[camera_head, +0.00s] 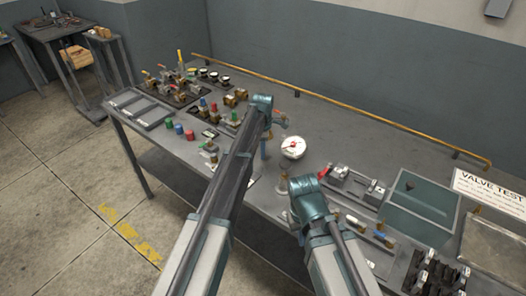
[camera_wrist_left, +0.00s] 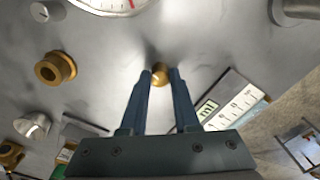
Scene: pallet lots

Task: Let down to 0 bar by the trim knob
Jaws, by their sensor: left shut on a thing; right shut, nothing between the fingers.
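A round white pressure gauge (camera_head: 293,147) with a red needle sits on the bench. Its lower edge shows in the left wrist view (camera_wrist_left: 110,5); I cannot read the value. My left gripper (camera_wrist_left: 160,76) points down at the bench beside the gauge, its fingertips shut on a small brass knob (camera_wrist_left: 160,72), seemingly the trim knob. In the head view the left gripper (camera_head: 264,152) is partly hidden by its own arm and the knob is not visible. My right gripper (camera_head: 293,218) is shut and empty near the bench's front edge, its fingers mostly hidden by its wrist.
A brass fitting (camera_wrist_left: 55,68) and a scaled plate (camera_wrist_left: 235,100) lie near the left gripper. Valves and coloured knobs (camera_head: 203,105) crowd the bench's left. A green bin (camera_head: 418,205) and a VALVE TEST sign (camera_head: 488,190) stand at right. A yellow rail (camera_head: 340,103) runs behind.

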